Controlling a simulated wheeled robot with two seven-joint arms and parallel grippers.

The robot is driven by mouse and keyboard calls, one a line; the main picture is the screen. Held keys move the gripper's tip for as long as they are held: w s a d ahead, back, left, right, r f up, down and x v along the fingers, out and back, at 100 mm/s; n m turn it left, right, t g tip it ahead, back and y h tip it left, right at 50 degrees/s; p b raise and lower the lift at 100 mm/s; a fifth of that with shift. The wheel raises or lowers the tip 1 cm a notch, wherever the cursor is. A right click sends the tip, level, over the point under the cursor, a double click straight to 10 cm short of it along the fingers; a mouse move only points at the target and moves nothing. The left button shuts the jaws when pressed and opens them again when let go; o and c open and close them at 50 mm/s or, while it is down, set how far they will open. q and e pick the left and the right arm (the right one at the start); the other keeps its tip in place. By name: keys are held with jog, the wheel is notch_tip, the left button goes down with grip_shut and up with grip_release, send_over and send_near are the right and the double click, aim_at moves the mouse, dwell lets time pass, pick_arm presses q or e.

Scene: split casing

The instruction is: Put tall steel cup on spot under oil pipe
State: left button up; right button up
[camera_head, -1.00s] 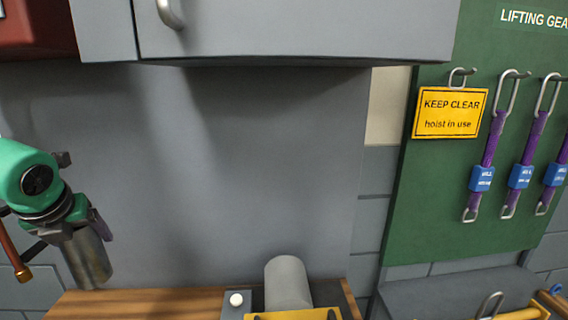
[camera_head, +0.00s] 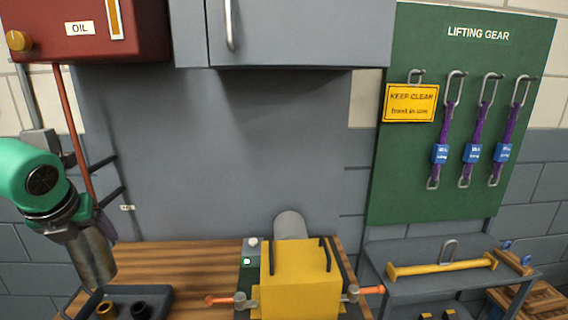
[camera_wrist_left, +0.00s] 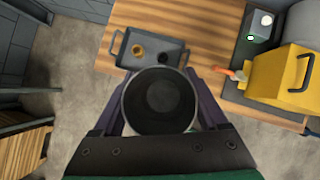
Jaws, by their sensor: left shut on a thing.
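The tall steel cup (camera_head: 92,257) hangs below my left gripper (camera_head: 80,229) at the left of the head view. The gripper is shut on it. In the left wrist view I look down into the cup (camera_wrist_left: 160,98), which appears empty, with purple fingers on both sides. The red oil tank (camera_head: 150,32), labelled OIL, is on the wall at the upper left. A thin red oil pipe (camera_head: 73,130) runs down from it and passes behind my left arm. The pipe's lower end and the spot under it are hidden. My right gripper is out of view.
A dark tray (camera_wrist_left: 120,57) with a brass and a black ring lies on the wooden bench (camera_head: 190,258), beyond the cup in the wrist view. A yellow casing (camera_head: 300,280) with orange-handled clamps stands right of it. A grey cart (camera_head: 385,255) is further right.

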aim_at(110, 253)
pick_arm(q)
jog(key=shift+s+d+f+m, duration=0.15)
jog(key=shift+s+f+m, duration=0.05)
jog(key=shift+s+m, duration=0.1)
jog(key=d+f+m+h, duration=0.1)
jog(key=w+f+m, duration=0.1)
jog(key=f+m, duration=0.1)
jog(key=d+f+m+h, duration=0.1)
jog(key=shift+w+d+f+t+h, duration=0.3)
jog(key=shift+w+f+t, duration=0.05)
jog(key=shift+t, duration=0.05)
jog(key=s+d+f+n+g, duration=0.35)
jog(key=d+f+n, duration=0.35)
jog(key=n, duration=0.5)
jog(key=s+d+f+n+g, duration=0.3)
jog(key=d+f+n+g, duration=0.25)
jog(key=f+n, duration=0.4)
jog(key=s+d+f+n+g, duration=0.35)
jog(key=d+f+n, duration=0.3)
jog(key=n, duration=0.75)
notch_tip(110, 253, down, 10)
jog(key=b, duration=0.9)
jog(key=shift+g+b, duration=0.35)
jog(key=shift+b, duration=0.05)
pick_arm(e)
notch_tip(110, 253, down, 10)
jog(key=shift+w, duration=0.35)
